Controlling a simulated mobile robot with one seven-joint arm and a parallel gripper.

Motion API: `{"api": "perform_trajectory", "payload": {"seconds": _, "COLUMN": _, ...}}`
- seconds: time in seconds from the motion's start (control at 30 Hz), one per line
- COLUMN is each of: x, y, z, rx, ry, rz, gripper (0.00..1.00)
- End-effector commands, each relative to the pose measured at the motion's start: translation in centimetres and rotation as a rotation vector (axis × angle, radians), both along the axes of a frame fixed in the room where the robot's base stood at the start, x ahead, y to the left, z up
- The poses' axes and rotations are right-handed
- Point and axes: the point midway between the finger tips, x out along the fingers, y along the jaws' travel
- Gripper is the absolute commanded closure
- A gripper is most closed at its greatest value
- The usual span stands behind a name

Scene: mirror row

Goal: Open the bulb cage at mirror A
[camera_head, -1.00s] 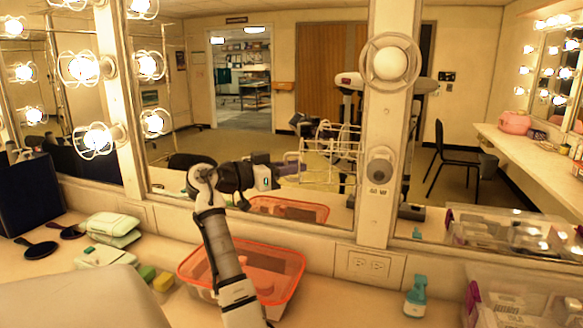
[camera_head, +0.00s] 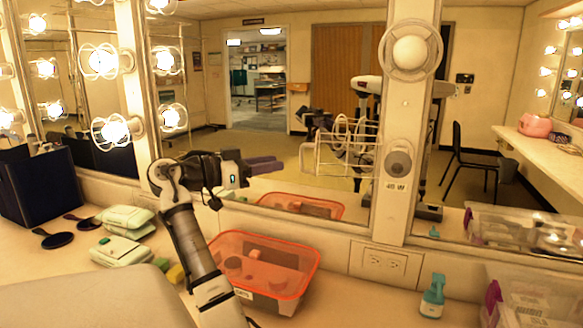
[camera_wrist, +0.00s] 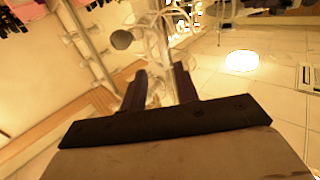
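A pale wire cage (camera_head: 345,148) sticks out to the left of the white mirror post (camera_head: 393,215), beside a grey round fitting (camera_head: 398,162) with a "40 W" label. I cannot tell whether the cage is latched there. Above it, a ring cage surrounds a round, unlit bulb (camera_head: 410,50). My gripper (camera_head: 266,164) is left of the wire cage, apart from it, pointing right. In the wrist view its two dark fingers (camera_wrist: 162,85) are apart with nothing between them. The cage wires (camera_wrist: 172,28) show beyond the fingertips, with a grey round thing (camera_wrist: 122,40) at their left.
An orange-rimmed bin (camera_head: 262,268) stands on the counter below my arm. Green-white packs (camera_head: 125,217) and a dark hand mirror (camera_head: 55,240) lie left. Lit caged bulbs (camera_head: 103,60) line the left post.

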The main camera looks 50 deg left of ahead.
Motion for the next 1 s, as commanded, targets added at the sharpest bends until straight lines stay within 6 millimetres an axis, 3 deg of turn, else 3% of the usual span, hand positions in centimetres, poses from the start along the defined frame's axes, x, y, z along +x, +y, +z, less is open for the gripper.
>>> {"api": "perform_trajectory", "payload": {"seconds": 0.1, "x": -2.1, "y": 0.5, "z": -0.1, "rx": 0.000, "ry": -0.001, "rz": 0.001, "gripper": 0.70}}
{"api": "perform_trajectory", "payload": {"seconds": 0.3, "x": -3.6, "y": 0.7, "z": 0.0, "rx": 0.000, "ry": -0.001, "rz": 0.000, "gripper": 0.70}}
{"api": "perform_trajectory", "payload": {"seconds": 1.0, "x": -3.7, "y": 0.8, "z": 0.0, "rx": -0.001, "ry": -0.001, "rz": 0.000, "gripper": 0.70}}
